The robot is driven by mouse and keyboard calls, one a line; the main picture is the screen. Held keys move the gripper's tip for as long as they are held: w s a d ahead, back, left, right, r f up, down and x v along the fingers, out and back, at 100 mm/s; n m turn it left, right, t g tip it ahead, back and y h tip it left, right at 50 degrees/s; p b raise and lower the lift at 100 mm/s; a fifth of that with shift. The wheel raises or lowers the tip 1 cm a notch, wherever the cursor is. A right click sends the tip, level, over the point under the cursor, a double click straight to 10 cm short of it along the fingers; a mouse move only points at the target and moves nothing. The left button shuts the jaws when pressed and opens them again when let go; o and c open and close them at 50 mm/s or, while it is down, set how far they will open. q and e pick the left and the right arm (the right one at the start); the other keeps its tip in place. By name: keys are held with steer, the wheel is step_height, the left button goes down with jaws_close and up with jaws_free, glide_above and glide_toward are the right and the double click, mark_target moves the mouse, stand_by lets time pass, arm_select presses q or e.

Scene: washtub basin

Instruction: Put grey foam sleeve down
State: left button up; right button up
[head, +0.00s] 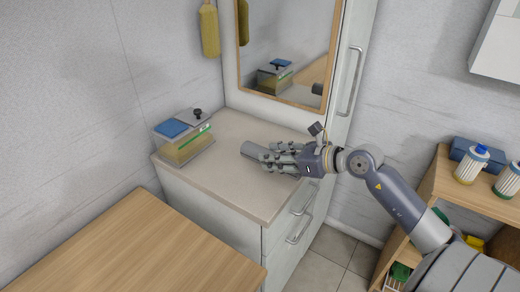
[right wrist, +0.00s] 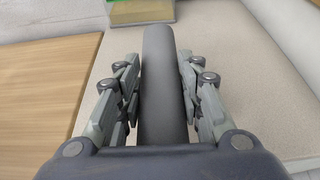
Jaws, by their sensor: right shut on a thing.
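The grey foam sleeve (right wrist: 161,80) is a dark grey cylinder between the fingers of my right gripper (right wrist: 160,95), which is shut on it. In the head view the sleeve's end (head: 249,150) sticks out to the left of the right gripper (head: 275,157). The gripper is low over the beige top of the white cabinet (head: 232,185). I cannot tell whether the sleeve touches the top. My left gripper is not in view.
A clear box with a blue item on it (head: 183,138) stands at the cabinet's left back. A mirror (head: 290,45) rises behind. A wooden table (head: 135,245) is at front left. A wooden shelf (head: 450,185) with bottles is at right. The cabinet top's front part is clear.

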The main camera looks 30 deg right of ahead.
steer(key=w, duration=0.3)
steer(key=w+d, duration=0.1)
steer(key=w, duration=0.2)
steer(key=w+f+p, duration=0.1)
steer(key=w, duration=0.2)
steer(key=shift+w+d, duration=0.1)
steer(key=shift+d, duration=0.15)
steer(key=shift+f, duration=1.75)
steer(key=shift+f, duration=0.1)
steer(key=o, duration=0.9)
steer(key=shift+c, duration=0.2)
